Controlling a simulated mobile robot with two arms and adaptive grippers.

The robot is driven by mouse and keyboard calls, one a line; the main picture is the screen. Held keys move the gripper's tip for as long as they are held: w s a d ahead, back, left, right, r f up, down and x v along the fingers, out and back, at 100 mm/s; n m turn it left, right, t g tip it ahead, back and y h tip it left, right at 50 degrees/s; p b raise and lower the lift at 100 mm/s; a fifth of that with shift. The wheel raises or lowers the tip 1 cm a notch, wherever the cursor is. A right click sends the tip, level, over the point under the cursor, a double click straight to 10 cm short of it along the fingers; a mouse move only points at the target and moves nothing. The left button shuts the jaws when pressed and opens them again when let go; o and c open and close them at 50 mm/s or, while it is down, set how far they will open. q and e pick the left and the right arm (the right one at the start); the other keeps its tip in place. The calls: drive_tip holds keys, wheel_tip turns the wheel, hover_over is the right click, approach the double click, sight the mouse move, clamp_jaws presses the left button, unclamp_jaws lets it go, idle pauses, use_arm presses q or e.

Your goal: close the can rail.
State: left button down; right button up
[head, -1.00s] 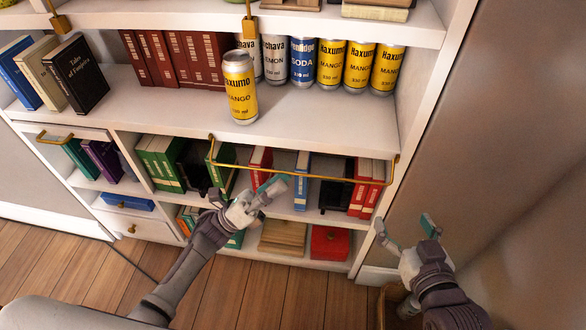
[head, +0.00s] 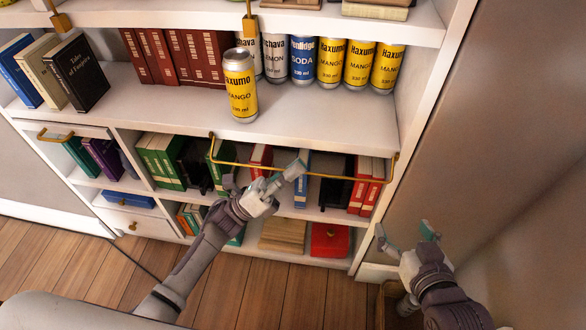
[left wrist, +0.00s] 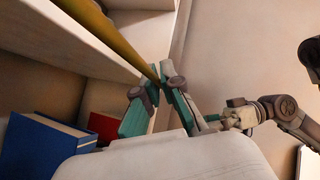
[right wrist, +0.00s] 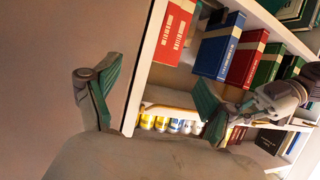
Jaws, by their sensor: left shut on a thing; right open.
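The can rail (head: 340,178) is a thin gold bar on two bent side arms. It hangs below the front edge of the can shelf (head: 310,125), in front of the lower books. My left gripper (head: 288,174) is shut on the rail near its middle; in the left wrist view the gold bar (left wrist: 108,32) runs to the fingertips (left wrist: 158,82). My right gripper (head: 405,232) is open and empty, low at the right beside the bookcase. Its spread fingers also show in the right wrist view (right wrist: 150,105).
A yellow mango can (head: 241,88) stands alone near the shelf front. Several cans, including a blue soda can (head: 303,62), stand in a row behind it. Books (head: 365,188) and a red box (head: 329,241) fill lower shelves. A grey panel (head: 480,130) borders the right.

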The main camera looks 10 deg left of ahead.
use_arm(q)
drive_tip(key=shift+s+r+n+t+y+p, duration=0.1)
drive_tip(key=shift+n+t+y+p, duration=0.2)
drive_tip(key=shift+n+p, duration=0.1)
use_arm(e)
drive_tip(key=s+d+f+g+h+p, duration=0.1)
drive_tip(key=s+d+f+g+p, duration=0.15)
drive_tip(key=s+g, duration=0.35)
drive_tip(key=s+d+f+g+h+p, duration=0.2)
drive_tip(key=s+f+g+p, duration=0.15)
drive_tip(key=s, duration=0.45)
use_arm(q)
drive_tip(key=shift+s+r+n+t+y+p, duration=0.1)
drive_tip(key=shift+r+n+t+y+p, duration=0.5)
drive_tip(key=shift+n+y+p, duration=0.8)
drive_tip(key=shift+s+r+n+t+y+p, duration=0.1)
drive_tip(key=shift+r+n+t+y+p, duration=0.5)
drive_tip(key=shift+n, duration=1.25)
drive_tip(key=shift+s+r+n+t+y+p, duration=0.1)
drive_tip(key=shift+r+n+t+y+p, duration=0.15)
drive_tip(key=shift+n+t+y+p, duration=0.95)
use_arm(e)
drive_tip(key=s+f+g, duration=0.1)
drive_tip(key=s+f, duration=0.1)
drive_tip(key=f, duration=1)
drive_tip(key=s+f, duration=0.2)
drive_tip(key=f, duration=1.1)
drive_tip(key=shift+s+d+g, duration=0.35)
drive_tip(key=shift+d, duration=0.05)
